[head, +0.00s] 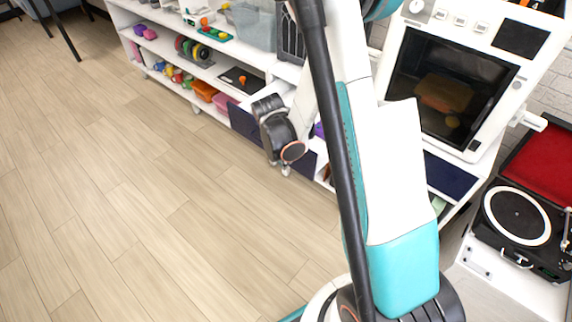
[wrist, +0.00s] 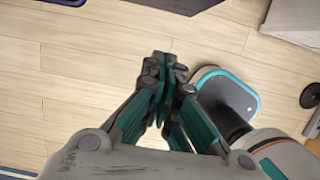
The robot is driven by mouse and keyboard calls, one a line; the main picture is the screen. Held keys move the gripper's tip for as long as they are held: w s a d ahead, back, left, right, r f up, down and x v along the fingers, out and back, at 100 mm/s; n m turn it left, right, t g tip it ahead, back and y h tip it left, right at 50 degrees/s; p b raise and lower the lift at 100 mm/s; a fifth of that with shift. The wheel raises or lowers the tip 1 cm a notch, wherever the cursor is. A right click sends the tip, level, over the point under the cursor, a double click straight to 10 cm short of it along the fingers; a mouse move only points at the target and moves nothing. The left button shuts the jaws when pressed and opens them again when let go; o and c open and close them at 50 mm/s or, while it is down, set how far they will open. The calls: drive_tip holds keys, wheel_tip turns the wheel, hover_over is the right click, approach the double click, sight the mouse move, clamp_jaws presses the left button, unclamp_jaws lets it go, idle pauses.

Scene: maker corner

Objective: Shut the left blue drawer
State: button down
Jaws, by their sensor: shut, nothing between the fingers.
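The left blue drawer (head: 244,122) shows in the head view as a dark navy front low in the white shelf unit. My arm and wrist cover its middle, and I cannot tell how far it stands out. A second navy front (head: 450,175) is to the right, below the white machine. My gripper's fingers (wrist: 168,66) are shut and empty in the wrist view, over the wooden floor. In the head view the dark wrist end of my arm overlaps the drawer front; contact cannot be told. A navy edge (wrist: 175,4) shows at the top of the wrist view.
A white machine with a dark window (head: 450,85) stands on the right. A record player (head: 517,218) is at the far right. The wooden floor (head: 120,210) at left is clear.

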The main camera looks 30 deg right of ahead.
sight(296, 164)
drive_tip(key=shift+w+d+f+b, duration=0.35)
drive_tip(key=shift+d+f+b, duration=0.5)
drive_tip(key=shift+f, duration=0.5)
drive_tip(key=shift+w+d+f+b, duration=0.35)
drive_tip(key=shift+d+f+b, duration=0.3)
drive_tip(key=shift+d+f, duration=0.5)
drive_tip(key=shift+w+d+f+b, duration=0.35)
drive_tip(key=shift+d+f+b, duration=0.45)
drive_tip(key=shift+f, duration=0.7)
